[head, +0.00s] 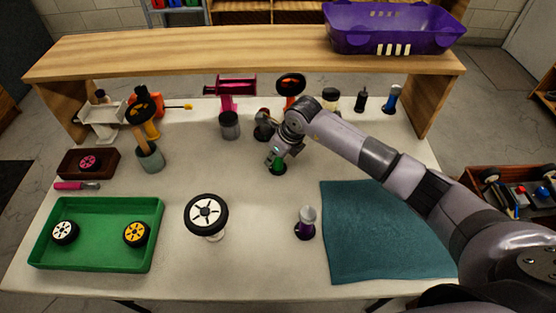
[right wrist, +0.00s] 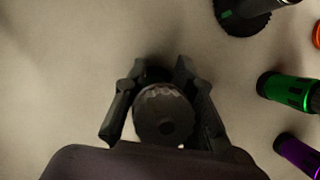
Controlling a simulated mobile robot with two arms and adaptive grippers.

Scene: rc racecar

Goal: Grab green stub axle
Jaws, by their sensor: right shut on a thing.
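My right gripper (head: 276,163) reaches down to the table's middle, below the shelf. My left gripper is not in view.
A wheel (head: 206,214) on a stand, a green tray (head: 105,254) and a teal mat (head: 385,245) are around. A wooden shelf (head: 230,55) spans the back, with a purple basket (head: 394,28) on it.

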